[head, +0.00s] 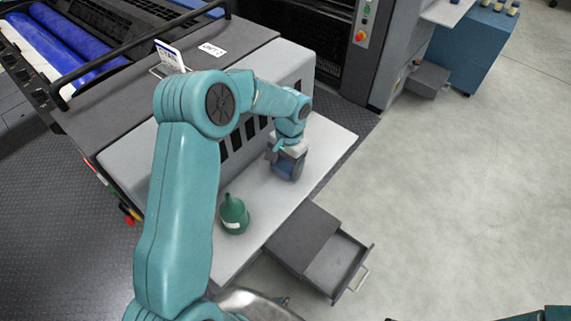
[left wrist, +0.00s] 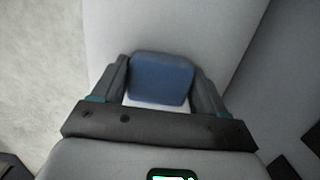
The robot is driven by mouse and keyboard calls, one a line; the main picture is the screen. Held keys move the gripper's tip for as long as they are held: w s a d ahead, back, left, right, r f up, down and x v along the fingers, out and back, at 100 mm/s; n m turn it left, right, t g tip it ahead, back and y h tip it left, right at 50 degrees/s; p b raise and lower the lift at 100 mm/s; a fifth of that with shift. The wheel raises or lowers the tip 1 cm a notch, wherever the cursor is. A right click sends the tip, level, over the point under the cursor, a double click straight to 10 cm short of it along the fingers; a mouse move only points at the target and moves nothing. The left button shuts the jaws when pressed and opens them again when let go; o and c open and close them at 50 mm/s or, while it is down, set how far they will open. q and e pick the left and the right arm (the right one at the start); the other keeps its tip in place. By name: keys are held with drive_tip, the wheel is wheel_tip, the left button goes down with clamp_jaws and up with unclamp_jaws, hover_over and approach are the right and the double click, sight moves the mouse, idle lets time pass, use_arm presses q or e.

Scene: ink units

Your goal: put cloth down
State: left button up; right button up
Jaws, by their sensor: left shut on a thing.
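A blue folded cloth (left wrist: 160,79) is between the two fingers of my left gripper (left wrist: 162,88) in the left wrist view. The gripper is shut on it. In the head view, my left gripper (head: 285,172) is over the far part of the light grey shelf (head: 255,190), with the blue cloth (head: 284,173) at its tip. The cloth is at or close above the shelf surface; I cannot tell whether it touches.
A green bottle (head: 234,214) stands on the shelf nearer to me. An open grey drawer (head: 338,268) juts out below the shelf's right edge. The press housing (head: 200,160) rises along the shelf's left side. The shelf beyond the gripper is clear.

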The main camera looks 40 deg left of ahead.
use_arm(q)
drive_tip(key=shift+f, duration=0.2)
drive_tip(key=o, duration=0.9)
drive_tip(key=shift+r, duration=0.15)
drive_tip(key=r, duration=0.4)
drive_tip(key=w+r, duration=0.1)
drive_tip(key=r, duration=0.7)
drive_tip(key=shift+w+d+r, duration=0.1)
drive_tip(key=shift+w, duration=0.1)
